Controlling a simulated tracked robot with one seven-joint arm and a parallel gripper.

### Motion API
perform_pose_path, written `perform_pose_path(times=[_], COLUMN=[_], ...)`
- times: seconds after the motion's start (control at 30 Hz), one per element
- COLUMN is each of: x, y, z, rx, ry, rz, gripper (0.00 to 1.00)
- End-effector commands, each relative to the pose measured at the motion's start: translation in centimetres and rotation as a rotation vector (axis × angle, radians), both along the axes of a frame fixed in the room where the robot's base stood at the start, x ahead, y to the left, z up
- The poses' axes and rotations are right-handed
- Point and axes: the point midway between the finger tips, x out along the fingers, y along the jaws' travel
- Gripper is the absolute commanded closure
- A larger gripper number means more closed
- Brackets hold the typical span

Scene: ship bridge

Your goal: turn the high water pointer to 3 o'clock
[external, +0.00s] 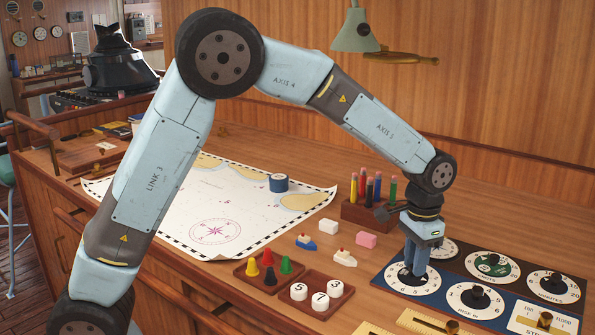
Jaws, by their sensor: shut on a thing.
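A dark blue dial board (379,280) lies on the desk at the right and carries several round white dials with black pointer knobs. My gripper (416,274) points down over the front-left dial (400,286) and is shut on the pointer knob at its centre. The fingers hide that knob and its pointer, so I cannot tell which hour it points to. The dial's name is not readable, so I cannot confirm that it is the high water one.
The "RISE M" dial (480,299) is close on the right, and a green-centred dial (493,265) is behind. Small boats, erasers and two peg trays (318,291) lie to the left, beside a chart (215,210).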

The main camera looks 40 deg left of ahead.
Motion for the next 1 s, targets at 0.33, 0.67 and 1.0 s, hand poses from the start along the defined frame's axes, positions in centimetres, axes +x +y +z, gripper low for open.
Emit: perform_pose_path(times=[0.33, 0.67, 1.0], x=[0.08, 0.03, 0.04], y=[0.02, 0.01, 0.0], z=[0.07, 0.03, 0.88], rx=[0.0, -0.001, -0.001], ry=[-0.002, -0.001, -0.001], rz=[0.004, 0.003, 0.002], gripper=[1.0, 0.49, 0.49])
